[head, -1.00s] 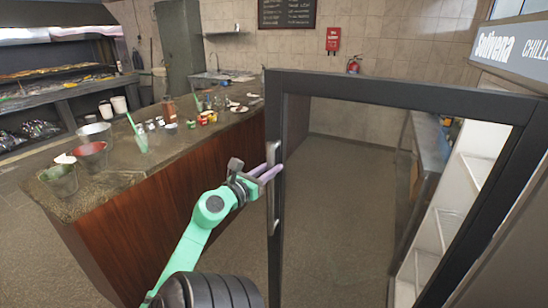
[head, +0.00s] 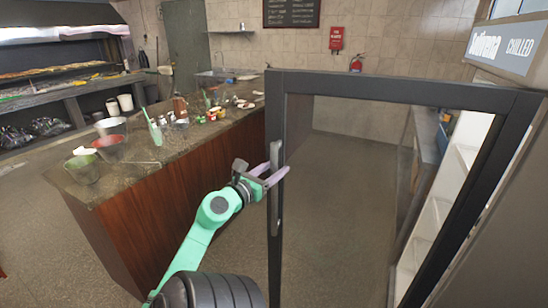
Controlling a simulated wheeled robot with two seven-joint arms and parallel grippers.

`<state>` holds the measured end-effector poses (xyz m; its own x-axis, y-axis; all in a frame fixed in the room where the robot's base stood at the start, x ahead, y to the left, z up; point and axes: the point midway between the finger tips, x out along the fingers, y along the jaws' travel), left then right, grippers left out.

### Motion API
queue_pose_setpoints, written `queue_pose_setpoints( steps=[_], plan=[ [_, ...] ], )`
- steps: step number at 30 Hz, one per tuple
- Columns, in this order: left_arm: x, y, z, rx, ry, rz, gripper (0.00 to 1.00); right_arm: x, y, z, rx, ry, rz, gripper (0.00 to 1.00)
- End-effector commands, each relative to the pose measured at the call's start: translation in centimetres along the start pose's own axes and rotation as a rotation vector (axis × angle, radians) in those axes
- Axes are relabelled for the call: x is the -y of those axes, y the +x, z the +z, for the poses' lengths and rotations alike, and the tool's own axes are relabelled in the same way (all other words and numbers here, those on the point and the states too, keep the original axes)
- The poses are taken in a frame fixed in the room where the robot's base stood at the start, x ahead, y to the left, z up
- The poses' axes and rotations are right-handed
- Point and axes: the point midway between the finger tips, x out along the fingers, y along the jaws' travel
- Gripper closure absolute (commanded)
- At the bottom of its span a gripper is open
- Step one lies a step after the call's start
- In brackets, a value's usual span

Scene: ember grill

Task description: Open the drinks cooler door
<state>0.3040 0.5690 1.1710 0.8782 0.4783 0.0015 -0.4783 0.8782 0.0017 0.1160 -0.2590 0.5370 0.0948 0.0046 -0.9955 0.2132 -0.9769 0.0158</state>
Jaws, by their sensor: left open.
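The drinks cooler door (head: 400,91), a dark frame around a clear pane, stands swung out from the cooler on the right. Its upright grey handle (head: 276,205) is on the door's left edge. My left gripper (head: 275,172), with purple fingers on a green arm, is open at the upper part of the handle. The fingers overlap the handle in the picture; I cannot tell whether they touch it. The cooler's white interior (head: 466,132) shows at the right, with its sign (head: 503,46) above. My right gripper is not in view.
A wood-fronted counter (head: 170,205) stands left of the door, carrying buckets (head: 110,148), bottles and small items. Open floor (head: 345,190) shows through the door pane. A fire extinguisher (head: 355,63) hangs on the back wall.

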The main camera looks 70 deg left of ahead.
Motion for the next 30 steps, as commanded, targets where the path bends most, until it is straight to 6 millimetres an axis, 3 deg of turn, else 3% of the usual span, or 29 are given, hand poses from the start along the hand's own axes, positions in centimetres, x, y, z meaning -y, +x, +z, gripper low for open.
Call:
queue_pose_setpoints(
  steps=[9,13,17,24,30],
  plan=[
    [0.0,-0.1,-0.1,-0.002,-0.002,0.000,0.43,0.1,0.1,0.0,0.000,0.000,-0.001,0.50],
    [-0.1,-1.2,-0.4,-0.001,-0.004,0.002,0.43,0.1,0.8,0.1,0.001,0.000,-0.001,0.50],
    [-0.1,-3.9,-0.8,-0.003,-0.001,0.004,0.43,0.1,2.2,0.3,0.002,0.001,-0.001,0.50],
    [-0.1,-10.4,-0.9,-0.003,-0.001,0.006,0.43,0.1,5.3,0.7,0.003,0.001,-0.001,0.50],
    [0.0,-14.1,-0.4,-0.001,-0.001,0.002,0.43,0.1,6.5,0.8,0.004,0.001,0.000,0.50]
  ],
)
